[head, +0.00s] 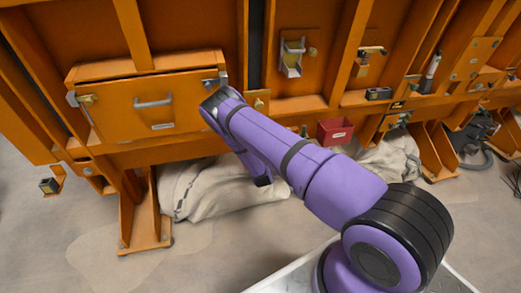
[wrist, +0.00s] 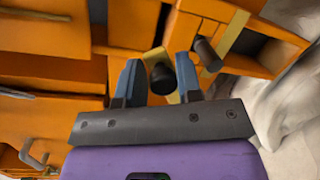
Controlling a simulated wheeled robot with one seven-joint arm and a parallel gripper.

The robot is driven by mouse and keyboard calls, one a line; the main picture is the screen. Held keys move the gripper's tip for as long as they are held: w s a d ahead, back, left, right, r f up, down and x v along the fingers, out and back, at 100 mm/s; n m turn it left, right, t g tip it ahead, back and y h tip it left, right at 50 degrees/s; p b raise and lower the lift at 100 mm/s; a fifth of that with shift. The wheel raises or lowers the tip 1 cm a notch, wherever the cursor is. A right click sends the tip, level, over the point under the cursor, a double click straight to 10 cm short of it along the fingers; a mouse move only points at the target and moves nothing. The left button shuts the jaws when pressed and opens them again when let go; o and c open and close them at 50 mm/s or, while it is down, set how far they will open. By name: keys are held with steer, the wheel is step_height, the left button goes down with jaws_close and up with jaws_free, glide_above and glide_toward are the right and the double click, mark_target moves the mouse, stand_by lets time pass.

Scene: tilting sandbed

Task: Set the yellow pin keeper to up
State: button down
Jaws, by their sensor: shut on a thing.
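In the wrist view, my gripper (wrist: 160,80) has its two blue-grey fingers on either side of a round black knob (wrist: 162,77) and is shut on it. A yellow plate (wrist: 155,55) shows just behind the knob; together they look like the yellow pin keeper. The keeper's exact position is hard to read, as the fingers cover part of it. In the head view, my purple arm reaches to the right end of the hinged orange panel, and its wrist hides the fingers and knob.
The orange panel has a grey handle (head: 154,103) and a yellow-knobbed latch (head: 88,99) at its left. Another yellow plate (head: 260,103) sits right of my wrist. A red bin (head: 335,131) and pale sacks (head: 205,190) lie below.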

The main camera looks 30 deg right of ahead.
steer(key=shift+w+a+r+n+t+h, duration=0.25)
steer(key=shift+a+n, duration=0.65)
steer(key=shift+n, duration=0.95)
steer(key=shift+w+a+r+n+t+h, duration=0.1)
steer(key=shift+a+r+n+t, duration=0.15)
steer(key=shift+a+n, duration=1.2)
steer(key=shift+w+a+r+n+t+h, duration=0.2)
steer(key=shift+a+r+n, duration=0.2)
steer(key=shift+n, duration=1.9)
steer(key=shift+f+y, duration=0.1)
steer(key=shift+y, duration=0.15)
steer(key=c, duration=1)
jaws_free()
steer(key=v, duration=1)
steer(key=shift+s+a+f, duration=0.15)
steer(key=shift+s+f, duration=0.05)
steer(key=shift+s, duration=0.15)
